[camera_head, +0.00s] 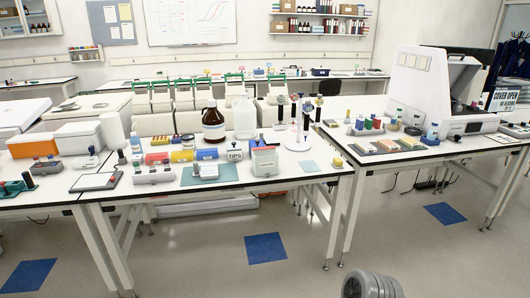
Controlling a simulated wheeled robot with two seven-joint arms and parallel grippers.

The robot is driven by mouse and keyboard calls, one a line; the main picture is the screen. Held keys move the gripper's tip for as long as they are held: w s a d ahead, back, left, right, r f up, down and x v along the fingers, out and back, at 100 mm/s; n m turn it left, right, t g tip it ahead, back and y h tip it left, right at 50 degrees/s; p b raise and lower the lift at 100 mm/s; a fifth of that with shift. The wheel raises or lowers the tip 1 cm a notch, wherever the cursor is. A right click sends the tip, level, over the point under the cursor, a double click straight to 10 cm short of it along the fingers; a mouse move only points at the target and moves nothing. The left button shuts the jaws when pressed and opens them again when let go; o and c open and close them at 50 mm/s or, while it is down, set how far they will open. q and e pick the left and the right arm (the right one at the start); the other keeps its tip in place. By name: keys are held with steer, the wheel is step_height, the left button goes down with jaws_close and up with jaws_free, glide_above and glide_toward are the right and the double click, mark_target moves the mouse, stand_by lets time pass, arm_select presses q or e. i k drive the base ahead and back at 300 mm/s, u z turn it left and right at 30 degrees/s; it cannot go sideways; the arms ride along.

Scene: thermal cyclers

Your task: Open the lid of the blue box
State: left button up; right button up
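A small blue box (207,154) with a pale front stands on the middle bench, at the right end of a row with a yellow box (182,156) and a red box (157,158). Its lid looks shut, but it is too small to be sure. Neither of my grippers shows in the head view.
A grey ribbed shape (371,286), unclear, shows at the bottom. The floor in front is otherwise clear.

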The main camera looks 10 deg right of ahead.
mark_target(253, 144)
steer(key=z, duration=0.95)
steer(key=i, duration=1.15)
steer(key=u, duration=0.2)
